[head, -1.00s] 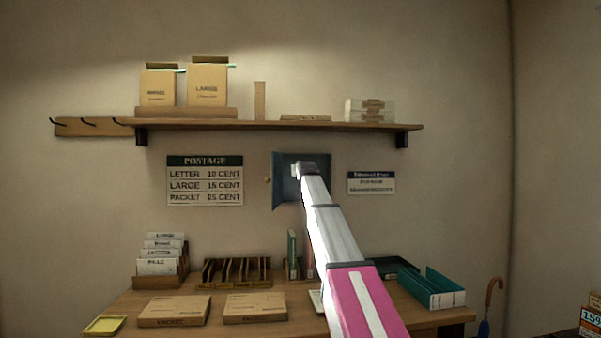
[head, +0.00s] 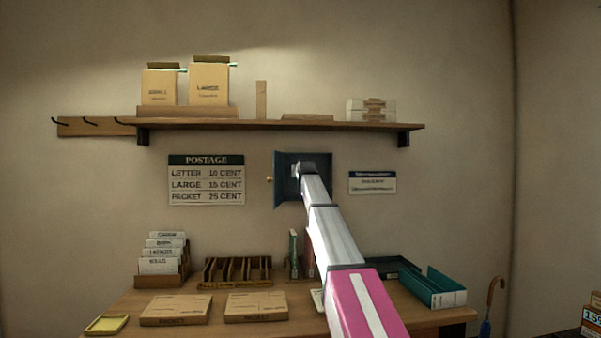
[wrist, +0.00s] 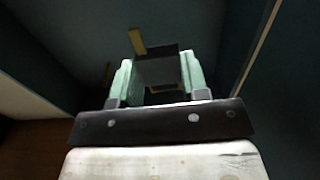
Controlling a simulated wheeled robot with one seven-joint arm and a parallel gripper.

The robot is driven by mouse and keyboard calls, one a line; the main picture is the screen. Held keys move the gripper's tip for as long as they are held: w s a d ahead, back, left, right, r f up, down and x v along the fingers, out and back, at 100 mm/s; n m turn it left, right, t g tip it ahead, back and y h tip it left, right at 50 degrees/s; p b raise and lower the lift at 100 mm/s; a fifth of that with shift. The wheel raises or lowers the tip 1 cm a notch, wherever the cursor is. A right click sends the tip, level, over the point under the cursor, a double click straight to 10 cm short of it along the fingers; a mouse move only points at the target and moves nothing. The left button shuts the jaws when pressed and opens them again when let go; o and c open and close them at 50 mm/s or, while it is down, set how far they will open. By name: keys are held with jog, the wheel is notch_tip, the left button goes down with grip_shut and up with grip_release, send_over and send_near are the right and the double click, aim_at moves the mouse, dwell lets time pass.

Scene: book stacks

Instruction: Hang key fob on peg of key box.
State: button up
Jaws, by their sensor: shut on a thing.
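The key box (head: 318,193) is a dark blue-grey wall box below the shelf. Its door (head: 279,182) stands open to the left. My gripper (head: 298,171) is at the box opening, and my arm covers much of the interior. In the wrist view my gripper (wrist: 157,66) has its two pale green fingers shut on a dark, flat-looking piece, the key fob (wrist: 160,70). A small brass-coloured bar (wrist: 137,41) shows just beyond the left fingertip, and it looks like a peg. I cannot tell whether the fob touches it.
A wooden shelf (head: 270,125) with boxes runs above the key box. A postage sign (head: 206,180) hangs left and a smaller sign (head: 372,183) right. The desk (head: 270,329) below holds parcels, racks and a teal tray (head: 433,287). Dark box walls stand close around my gripper.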

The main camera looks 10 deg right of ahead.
jog(key=shift+w+f, duration=0.2)
jog(key=shift+w, duration=1.3)
jog(key=o, duration=1)
jog(key=shift+s, duration=0.1)
